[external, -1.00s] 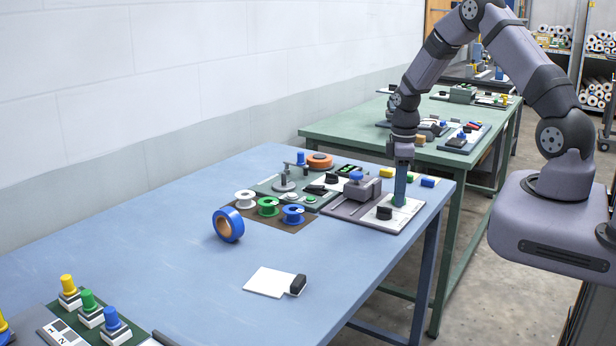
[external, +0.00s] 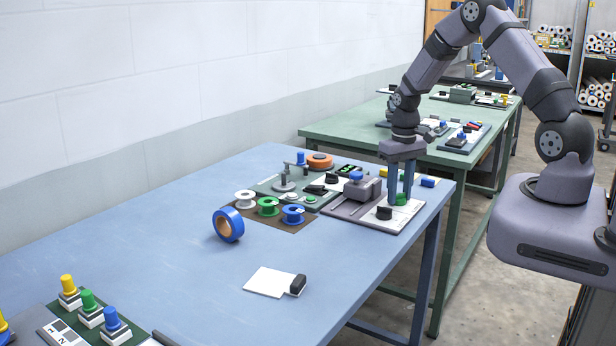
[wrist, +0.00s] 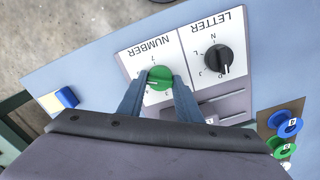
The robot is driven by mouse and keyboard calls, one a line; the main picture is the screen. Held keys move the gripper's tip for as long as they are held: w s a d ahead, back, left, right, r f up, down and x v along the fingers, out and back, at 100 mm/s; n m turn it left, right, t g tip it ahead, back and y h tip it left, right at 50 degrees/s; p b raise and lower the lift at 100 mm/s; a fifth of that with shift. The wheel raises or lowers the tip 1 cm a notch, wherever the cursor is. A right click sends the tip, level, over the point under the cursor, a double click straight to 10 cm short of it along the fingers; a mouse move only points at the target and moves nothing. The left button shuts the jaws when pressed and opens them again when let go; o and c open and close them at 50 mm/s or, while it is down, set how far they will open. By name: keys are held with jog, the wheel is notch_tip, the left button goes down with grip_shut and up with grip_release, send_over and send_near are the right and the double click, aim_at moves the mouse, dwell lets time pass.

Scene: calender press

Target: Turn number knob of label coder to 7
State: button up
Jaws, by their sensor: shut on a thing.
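The label coder (external: 375,215) stands at the right side of the blue table. Its green number knob (wrist: 159,76) sits on the white NUMBER panel (wrist: 136,52), which appears upside down in the wrist view. My gripper (wrist: 158,83) is shut on the green knob, one blue finger on each side. The knob also shows between the fingers in the external view (external: 401,199). A pale mark crosses the knob, but the number it points to is too small to tell, and some digits are hidden. The black letter knob (wrist: 217,60) is beside it on the LETTER panel.
A yellow block (external: 386,173) and a blue block (external: 428,182) lie behind the coder. White, green and blue spools (external: 268,206) stand left of it, near a blue tape roll (external: 228,225).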

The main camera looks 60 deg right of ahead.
jog(key=m, duration=0.5)
jog(key=shift+m, duration=0.3)
jog(key=m, duration=0.5)
jog(key=shift+m, duration=0.3)
jog(key=o, duration=1)
jog(key=shift+o, duration=0.2)
jog(key=shift+r, duration=0.15)
jog(key=shift+r+b, duration=1.2)
jog(key=shift+r, duration=2.35)
